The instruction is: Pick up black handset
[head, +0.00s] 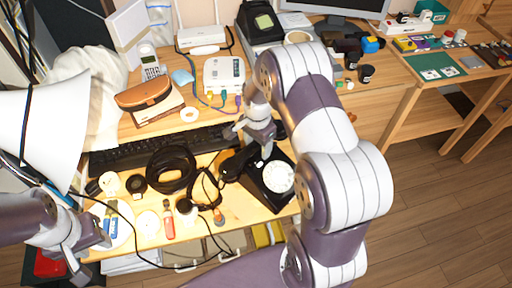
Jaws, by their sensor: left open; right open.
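A black dial phone (256,194) with a white round dial stands near the front edge of the desk, right of centre. My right gripper (249,142) is open, pointing down just above the handset and the back of the phone. I cannot tell whether its fingers touch anything. My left gripper (80,257) is open and empty at the lower left, by the desk's front left corner, far from the phone.
A black keyboard (120,159) lies behind a black cable coil (171,170). A brown pouch (143,95), a white router-like box (224,74) and a cordless phone (151,66) stand farther back. Bottles and small discs crowd the front left. A white lampshade (38,125) stands at left.

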